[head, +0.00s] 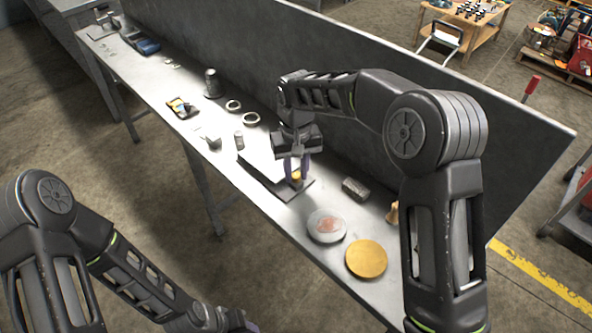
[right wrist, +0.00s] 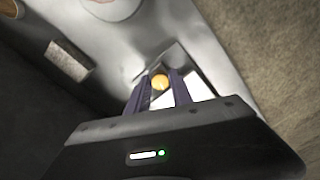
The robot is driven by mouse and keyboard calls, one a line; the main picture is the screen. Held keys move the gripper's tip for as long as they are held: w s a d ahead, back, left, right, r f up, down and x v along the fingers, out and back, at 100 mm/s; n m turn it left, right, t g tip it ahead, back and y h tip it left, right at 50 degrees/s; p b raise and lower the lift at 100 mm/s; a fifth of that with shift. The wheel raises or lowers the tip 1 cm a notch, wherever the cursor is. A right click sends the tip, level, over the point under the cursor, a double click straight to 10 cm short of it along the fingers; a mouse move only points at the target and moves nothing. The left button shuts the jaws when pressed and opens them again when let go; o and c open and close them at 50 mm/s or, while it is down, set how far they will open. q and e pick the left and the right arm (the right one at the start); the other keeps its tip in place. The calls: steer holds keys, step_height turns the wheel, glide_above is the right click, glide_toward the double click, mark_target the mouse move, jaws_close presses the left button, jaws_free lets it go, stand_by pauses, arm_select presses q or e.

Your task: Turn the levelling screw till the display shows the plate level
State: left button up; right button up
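The levelling screw's orange knob (head: 296,176) stands at the near right end of a flat plate (head: 262,168) on the bench. My right gripper (head: 297,168) points down at it, one purple finger on each side. In the right wrist view the knob (right wrist: 159,82) fills the gap between the fingertips of my right gripper (right wrist: 160,84), which look shut on it. Part of the plate is hidden behind the gripper. I cannot make out any display reading. My left gripper (head: 245,326) is cut off at the bottom edge of the head view, away from the plate; its opening is hidden.
On the bench (head: 222,179), a grey disc (head: 327,225), a yellow disc (head: 366,259) and a dark block (head: 355,188) lie right of the plate. A small cylinder (head: 239,140), rings (head: 250,119) and a yellow-and-black device (head: 181,107) lie left. A tall panel (head: 250,50) runs behind.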

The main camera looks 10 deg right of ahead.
jaws_close()
steer(key=shift+n, duration=0.3)
steer(key=n, duration=0.6)
steer(key=shift+n, duration=0.4)
steer(key=n, duration=0.6)
steer(key=shift+w+r, duration=0.1)
steer(key=shift+n, duration=0.3)
steer(key=shift+o, duration=0.9)
jaws_free()
